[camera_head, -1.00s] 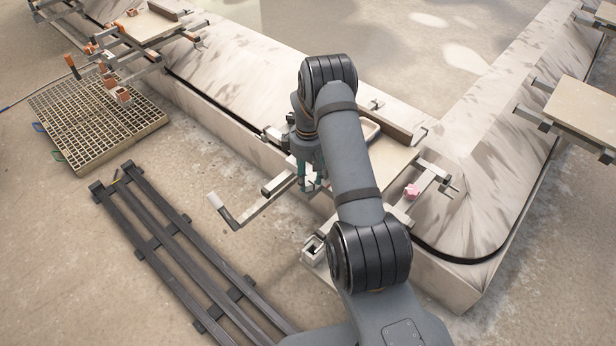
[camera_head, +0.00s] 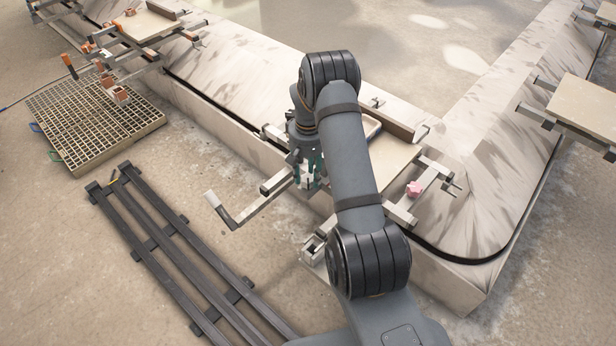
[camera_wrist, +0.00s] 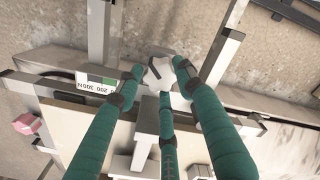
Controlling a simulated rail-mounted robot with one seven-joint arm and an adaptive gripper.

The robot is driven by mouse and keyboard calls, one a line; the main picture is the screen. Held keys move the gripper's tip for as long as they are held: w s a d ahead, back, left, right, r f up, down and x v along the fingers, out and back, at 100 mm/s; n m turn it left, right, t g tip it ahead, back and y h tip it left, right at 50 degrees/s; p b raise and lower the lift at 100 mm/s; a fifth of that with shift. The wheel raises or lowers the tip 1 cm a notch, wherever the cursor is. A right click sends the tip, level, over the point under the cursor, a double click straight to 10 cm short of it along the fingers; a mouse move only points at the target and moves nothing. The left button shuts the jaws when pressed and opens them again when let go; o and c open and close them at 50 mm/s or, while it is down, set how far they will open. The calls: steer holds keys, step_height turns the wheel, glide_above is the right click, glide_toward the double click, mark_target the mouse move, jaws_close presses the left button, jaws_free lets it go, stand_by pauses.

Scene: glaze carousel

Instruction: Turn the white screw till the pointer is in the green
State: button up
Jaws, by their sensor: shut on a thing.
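In the wrist view, the white screw (camera_wrist: 160,72) sits between the tips of my teal-wrapped fingers. My gripper (camera_wrist: 158,84) is shut on it. In the head view, my gripper (camera_head: 307,176) is at the near side of the clamp frame beside the carousel, with a whitish part between its fingers. Left of the screw in the wrist view is a white scale (camera_wrist: 97,86) with upside-down numbers, "200 300 N" among them, and a green band (camera_wrist: 110,80). I cannot make out the pointer or its position clearly.
A pink knob (camera_head: 414,188) is on the clamp frame to the right, also in the wrist view (camera_wrist: 26,123). A crank-like bar with a pale grip (camera_head: 212,199) sticks out left. Dark rails (camera_head: 180,255) and a grating (camera_head: 95,120) lie on the floor.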

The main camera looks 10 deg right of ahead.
mark_target(308, 177)
steer(key=m, duration=0.1)
steer(key=m+b, duration=0.1)
steer(key=m, duration=0.2)
steer(key=shift+w+m+b, duration=0.25)
steer(key=shift+m+b, duration=0.05)
steer(key=shift+b, duration=0.05)
steer(key=shift+r+m+b, duration=0.15)
steer(key=shift+m+b, duration=0.45)
steer(key=shift+m, duration=1)
steer(key=shift+d, duration=0.1)
steer(key=o, duration=1.1)
steer(key=shift+s, duration=0.15)
step_height(308, 177, up, 12)
steer(key=shift+f, duration=0.1)
